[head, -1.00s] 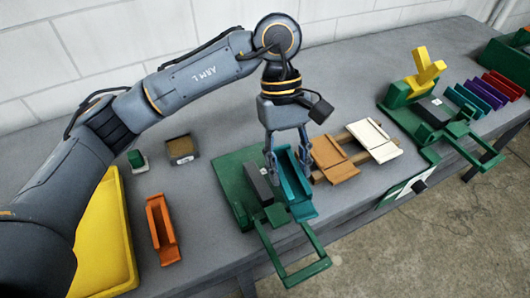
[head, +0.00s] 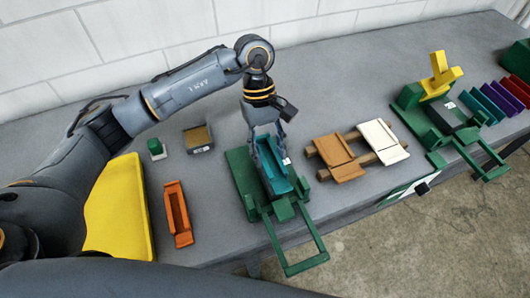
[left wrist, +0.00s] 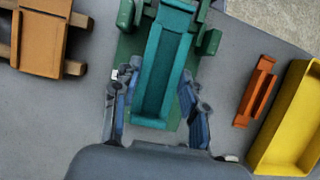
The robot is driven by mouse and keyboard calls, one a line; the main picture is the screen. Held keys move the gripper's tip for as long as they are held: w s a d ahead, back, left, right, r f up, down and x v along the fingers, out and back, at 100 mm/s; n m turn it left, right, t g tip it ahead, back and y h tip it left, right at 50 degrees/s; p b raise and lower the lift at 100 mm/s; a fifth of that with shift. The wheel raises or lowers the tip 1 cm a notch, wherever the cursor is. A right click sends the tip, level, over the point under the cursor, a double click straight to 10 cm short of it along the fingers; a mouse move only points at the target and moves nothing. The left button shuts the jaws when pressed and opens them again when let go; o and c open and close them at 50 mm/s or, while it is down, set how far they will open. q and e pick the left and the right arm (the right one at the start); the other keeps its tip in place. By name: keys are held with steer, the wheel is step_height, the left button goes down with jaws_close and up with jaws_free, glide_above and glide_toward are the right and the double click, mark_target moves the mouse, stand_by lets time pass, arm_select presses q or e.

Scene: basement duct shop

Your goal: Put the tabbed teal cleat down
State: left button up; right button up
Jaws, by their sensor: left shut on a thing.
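The teal cleat (head: 277,181) is a long trough-shaped piece. It lies lengthwise over the middle of a green fixture (head: 239,168) with a looped green handle at its front. My left gripper (head: 268,150) comes from above and is shut on the cleat near its rear end. In the left wrist view the cleat (left wrist: 163,75) runs away from the gripper (left wrist: 155,108), with a finger along each side and green blocks flanking its far end. I cannot tell whether the cleat touches the fixture bed. The fixture's dark block is hidden now. My right gripper is not in view.
An orange cleat (head: 178,214) and yellow tray (head: 117,213) are left. A small green-white block (head: 156,149) and open box (head: 198,139) stand behind. A wooden rack (head: 356,136) holds brown and white pieces at right. Farther right are another green fixture (head: 411,97) and several coloured cleats.

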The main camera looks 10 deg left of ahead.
mark_target(265, 156)
arm_select(q)
steer(key=shift+a+f, duration=0.2)
steer(key=f+p, duration=0.2)
steer(key=f, duration=0.1)
steer(key=shift+w+a+p, duration=0.1)
steer(key=shift+a+p, duration=0.2)
steer(key=shift+f, duration=0.6)
steer(key=o, duration=1.3)
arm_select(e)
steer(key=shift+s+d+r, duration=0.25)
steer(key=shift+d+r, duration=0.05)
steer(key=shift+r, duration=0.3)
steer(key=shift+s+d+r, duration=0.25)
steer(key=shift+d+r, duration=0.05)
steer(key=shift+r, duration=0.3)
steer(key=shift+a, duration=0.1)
